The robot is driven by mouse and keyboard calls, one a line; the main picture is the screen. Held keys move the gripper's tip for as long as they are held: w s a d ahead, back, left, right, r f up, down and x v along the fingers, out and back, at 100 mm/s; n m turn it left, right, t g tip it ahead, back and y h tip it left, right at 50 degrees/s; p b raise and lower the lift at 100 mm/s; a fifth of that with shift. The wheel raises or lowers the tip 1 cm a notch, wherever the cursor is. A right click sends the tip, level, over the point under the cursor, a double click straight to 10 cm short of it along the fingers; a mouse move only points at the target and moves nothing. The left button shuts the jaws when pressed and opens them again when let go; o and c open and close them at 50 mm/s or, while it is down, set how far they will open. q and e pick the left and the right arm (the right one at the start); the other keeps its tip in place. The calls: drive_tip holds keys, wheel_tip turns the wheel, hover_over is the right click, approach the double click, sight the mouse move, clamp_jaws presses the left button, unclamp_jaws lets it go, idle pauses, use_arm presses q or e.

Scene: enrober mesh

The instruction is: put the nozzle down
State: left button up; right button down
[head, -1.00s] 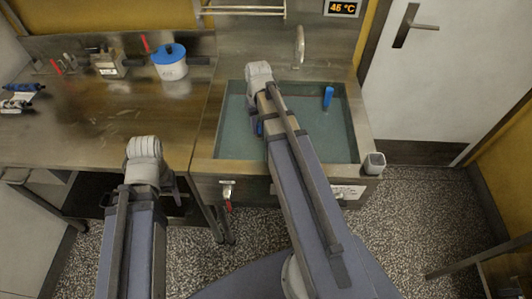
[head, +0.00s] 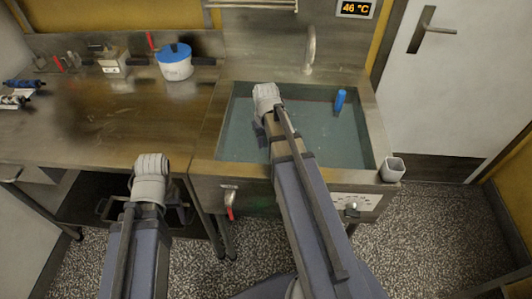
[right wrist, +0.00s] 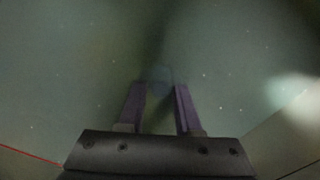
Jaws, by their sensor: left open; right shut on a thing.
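My right gripper (head: 260,133) reaches down into the sink (head: 225,125), mostly hidden behind its own wrist in the head view. In the right wrist view its two purple fingers (right wrist: 160,100) are a little apart, in cloudy green water. A faint, blurred roundish thing (right wrist: 159,84) shows between the fingers; I take it as the held nozzle, but its shape is too murky to confirm. My left gripper (head: 176,198) is open in front of the counter's front edge, mostly hidden by its wrist.
A blue cylinder (head: 340,100) stands in the sink's far right. A faucet (head: 310,48) rises behind it. A small grey cup (head: 393,168) sits at the sink's front right corner. A blue-lidded pot (head: 174,66) stands on the counter (head: 110,120), whose middle is clear.

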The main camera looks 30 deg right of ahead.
sight(266, 144)
drive_tip(key=shift+f, duration=0.65)
use_arm(q)
drive_tip(key=shift+f, duration=0.55)
use_arm(e)
drive_tip(key=shift+r, duration=0.15)
use_arm(q)
drive_tip(key=shift+f, duration=0.1)
use_arm(e)
drive_tip(key=c, duration=0.6)
unclamp_jaws()
use_arm(q)
wheel_tip(266, 144, up, 12)
drive_tip(key=p, duration=1.2)
use_arm(e)
wheel_tip(266, 144, up, 12)
